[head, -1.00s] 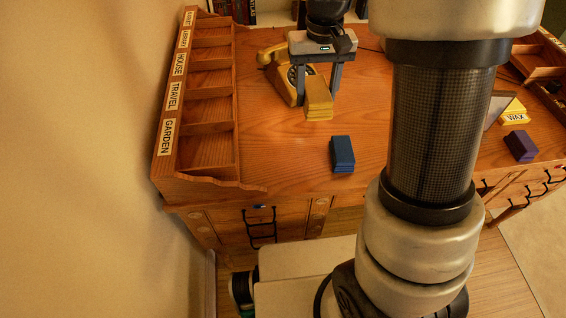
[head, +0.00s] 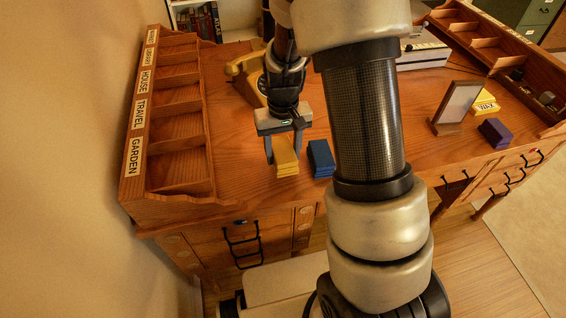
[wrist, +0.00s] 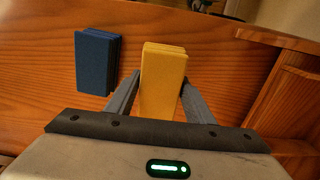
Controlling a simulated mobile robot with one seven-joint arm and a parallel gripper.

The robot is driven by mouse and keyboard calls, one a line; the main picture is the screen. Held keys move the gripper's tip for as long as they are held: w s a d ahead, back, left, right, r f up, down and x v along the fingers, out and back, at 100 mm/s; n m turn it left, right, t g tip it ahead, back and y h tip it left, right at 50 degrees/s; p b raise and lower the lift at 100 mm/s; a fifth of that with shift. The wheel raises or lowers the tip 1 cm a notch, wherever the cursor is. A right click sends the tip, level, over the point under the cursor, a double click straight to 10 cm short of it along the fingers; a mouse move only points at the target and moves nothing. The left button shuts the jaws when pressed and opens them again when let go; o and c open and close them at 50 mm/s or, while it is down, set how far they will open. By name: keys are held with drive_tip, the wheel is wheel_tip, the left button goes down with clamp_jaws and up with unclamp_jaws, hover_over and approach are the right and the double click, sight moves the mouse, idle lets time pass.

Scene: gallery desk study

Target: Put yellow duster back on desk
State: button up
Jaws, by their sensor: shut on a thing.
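The yellow duster (head: 286,158) is a ridged yellow block held upright between the fingers of my gripper (head: 284,148). In the wrist view the yellow duster (wrist: 163,75) sits between the two grey fingers, and my gripper (wrist: 160,100) is shut on it. The wooden desk (head: 240,190) lies beneath it. I cannot tell whether the duster's underside touches the desk. A blue duster (head: 321,158) stands on the desk just right of it in the head view. That blue duster (wrist: 97,62) is at the left in the wrist view, with a small gap between.
A yellow telephone (head: 245,75) is behind my gripper. A labelled wooden rack (head: 178,130) lines the left side. A photo frame (head: 456,106), a yellow WAX block (head: 485,103) and a purple block (head: 495,132) are at right. Bare desk lies left of the duster.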

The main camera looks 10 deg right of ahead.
drive_tip(key=shift+f+b, duration=0.35)
drive_tip(key=shift+f, duration=1.45)
drive_tip(key=shift+f, duration=0.1)
drive_tip(key=shift+f, duration=0.15)
drive_tip(key=o, duration=1)
drive_tip(key=shift+c, duration=0.2)
drive_tip(key=shift+r, duration=0.2)
